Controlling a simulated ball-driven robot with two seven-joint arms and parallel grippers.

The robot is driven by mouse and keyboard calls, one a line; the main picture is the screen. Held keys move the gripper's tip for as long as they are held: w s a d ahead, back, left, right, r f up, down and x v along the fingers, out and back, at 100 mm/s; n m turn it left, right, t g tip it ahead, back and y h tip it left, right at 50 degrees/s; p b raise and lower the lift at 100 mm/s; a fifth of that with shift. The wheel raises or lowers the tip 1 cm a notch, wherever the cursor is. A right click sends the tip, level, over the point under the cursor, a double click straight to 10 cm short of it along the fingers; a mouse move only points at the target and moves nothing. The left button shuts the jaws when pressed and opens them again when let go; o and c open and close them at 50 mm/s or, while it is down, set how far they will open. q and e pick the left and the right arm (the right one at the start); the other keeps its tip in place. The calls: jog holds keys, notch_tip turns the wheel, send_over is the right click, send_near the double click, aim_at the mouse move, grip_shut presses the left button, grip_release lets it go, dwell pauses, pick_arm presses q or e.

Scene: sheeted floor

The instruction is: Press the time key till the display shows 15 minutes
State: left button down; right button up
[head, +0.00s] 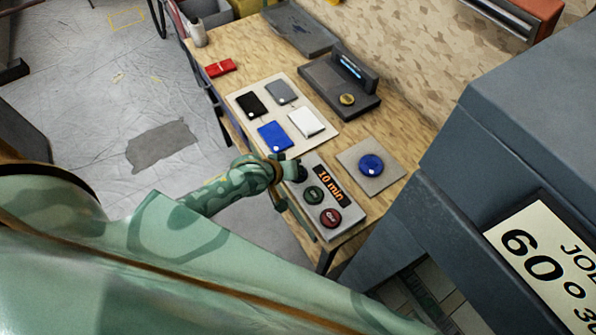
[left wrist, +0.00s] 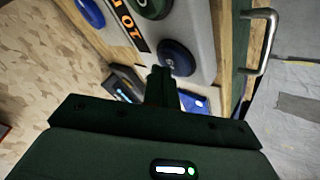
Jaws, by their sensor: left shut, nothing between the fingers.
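The grey control panel (head: 350,206) lies at the near end of the wooden table. Its display (head: 329,185) reads "10 min" in orange; part of it shows in the left wrist view (left wrist: 127,28). The panel has a green key (head: 313,195) and a red key (head: 330,217). A dark round key (left wrist: 177,57) sits at the display's other end; in the head view it is mostly hidden by my left gripper (head: 291,172). My left gripper is shut and empty. In the left wrist view its fingertips (left wrist: 161,73) are close beside the dark key; I cannot tell whether they touch. My right gripper is not in view.
A blue round button (head: 371,165) sits on a plate beside the panel. A board (head: 325,140) with black, grey, blue and white cards lies beyond, with a dark device (head: 338,88) behind. A large grey cabinet (head: 500,120) stands at the right.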

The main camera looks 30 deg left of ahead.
pick_arm(q)
jog(key=shift+f, duration=0.4)
dwell(0.4)
jog(key=shift+r, duration=0.1)
jog(key=shift+r+p, duration=0.75)
jog(key=shift+p, duration=0.3)
notch_tip(320, 180, up, 5)
jog(key=p, duration=0.6)
dwell(0.4)
